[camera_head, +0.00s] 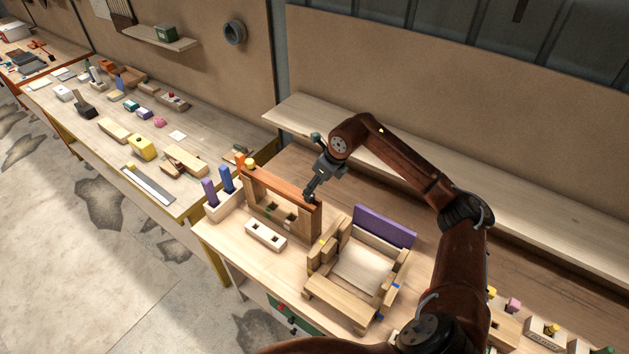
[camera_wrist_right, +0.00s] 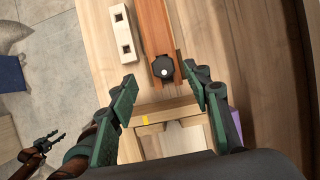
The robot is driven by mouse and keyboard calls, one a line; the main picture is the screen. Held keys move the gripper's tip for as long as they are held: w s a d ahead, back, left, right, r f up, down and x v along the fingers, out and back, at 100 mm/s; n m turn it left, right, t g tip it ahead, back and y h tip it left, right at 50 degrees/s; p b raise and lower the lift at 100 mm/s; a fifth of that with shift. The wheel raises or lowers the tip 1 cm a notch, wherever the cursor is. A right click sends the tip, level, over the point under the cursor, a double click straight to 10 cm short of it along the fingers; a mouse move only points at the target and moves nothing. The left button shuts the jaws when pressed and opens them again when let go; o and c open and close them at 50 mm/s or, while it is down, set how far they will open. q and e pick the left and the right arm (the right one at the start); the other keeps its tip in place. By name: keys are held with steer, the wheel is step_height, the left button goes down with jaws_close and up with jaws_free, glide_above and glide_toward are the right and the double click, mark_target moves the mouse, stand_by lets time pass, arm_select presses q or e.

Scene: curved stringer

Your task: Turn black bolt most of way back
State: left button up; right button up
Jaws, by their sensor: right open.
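The black bolt (camera_wrist_right: 164,69) shows its dark head with a pale centre spot in the right wrist view. It sits at the near end of the orange-brown top beam (camera_wrist_right: 157,33) of a wooden frame. My right gripper (camera_wrist_right: 163,79) is open, with its green-padded fingers on either side of the bolt head and apart from it. In the head view, my right gripper (camera_head: 311,191) points down at the right end of the beam and hides most of the bolt. My left gripper (camera_wrist_right: 50,142) shows small at the lower left of the wrist view; its opening is unclear.
A wooden chair-like assembly (camera_head: 365,268) with a purple back panel (camera_head: 384,226) stands right of the frame. A pale block with two square holes (camera_head: 266,236) lies in front. Blue and purple pegs (camera_head: 226,179) stand at the left. A shelf runs behind.

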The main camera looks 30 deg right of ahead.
mark_target(312, 196)
steer(key=shift+w+f+p, duration=0.2)
steer(key=shift+f+p, duration=0.1)
steer(key=shift+f, duration=0.95)
steer(key=shift+x, duration=1.1)
steer(key=shift+w+d+f+p, duration=0.1)
steer(key=shift+w+f+p, duration=0.05)
steer(key=shift+f+p, duration=0.2)
steer(key=shift+f, duration=0.25)
steer(key=c, duration=1.1)
arm_select(q)
steer(key=shift+s+r, duration=0.6)
steer(key=shift+r, duration=0.05)
arm_select(e)
jaws_close()
